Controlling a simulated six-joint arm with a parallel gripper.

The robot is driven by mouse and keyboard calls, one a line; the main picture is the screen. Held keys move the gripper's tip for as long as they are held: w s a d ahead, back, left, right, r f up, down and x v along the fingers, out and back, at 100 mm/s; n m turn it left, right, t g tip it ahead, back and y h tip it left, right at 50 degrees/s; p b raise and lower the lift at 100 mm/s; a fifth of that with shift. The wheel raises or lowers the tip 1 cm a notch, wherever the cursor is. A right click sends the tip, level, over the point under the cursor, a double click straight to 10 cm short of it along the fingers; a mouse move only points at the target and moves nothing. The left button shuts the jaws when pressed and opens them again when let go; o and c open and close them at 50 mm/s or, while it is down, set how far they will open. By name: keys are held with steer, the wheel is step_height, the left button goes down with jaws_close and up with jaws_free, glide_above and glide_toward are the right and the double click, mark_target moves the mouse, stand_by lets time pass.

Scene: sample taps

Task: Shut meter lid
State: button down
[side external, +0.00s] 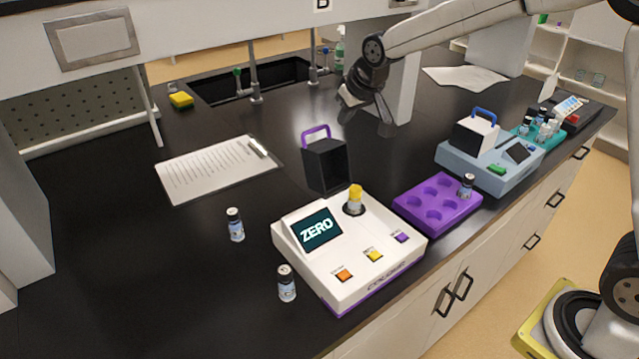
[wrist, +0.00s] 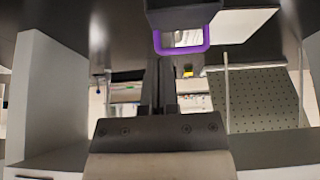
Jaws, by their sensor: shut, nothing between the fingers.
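The white meter (side external: 350,262) stands on the black bench with its screen reading "ZERO". Its black lid (side external: 326,166) with a purple handle (side external: 316,131) is open, standing up at the meter's back edge. A yellow-capped vial (side external: 354,198) sits upright in the meter's well. My gripper (side external: 354,98) is shut and empty, in the air behind and to the right of the lid, apart from it. In the wrist view, the lid (wrist: 180,17) and purple handle (wrist: 182,50) show at the top, beyond my shut fingers (wrist: 158,72).
A purple rack (side external: 437,226) holding one vial (side external: 466,186) stands right of the meter. A blue-grey device (side external: 480,170) is farther right. Two loose vials (side external: 235,225) (side external: 286,284) stand left of the meter. A clipboard (side external: 215,170) lies behind left; a sink (side external: 250,80) is at the back.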

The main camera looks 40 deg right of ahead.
steer(key=w+r+t, duration=0.1)
steer(key=w+r, duration=0.2)
steer(key=w, duration=0.3)
steer(key=shift+a+r, duration=0.4)
steer(key=shift+w+f, duration=0.1)
step_height(320, 180, down, 8)
steer(key=w, duration=0.1)
steer(key=shift+w, duration=0.2)
stand_by(0.8)
steer(key=shift+s+r, duration=0.1)
steer(key=shift+r, duration=0.1)
stand_by(0.4)
steer(key=shift+s+r, duration=0.1)
steer(key=shift+s, duration=0.1)
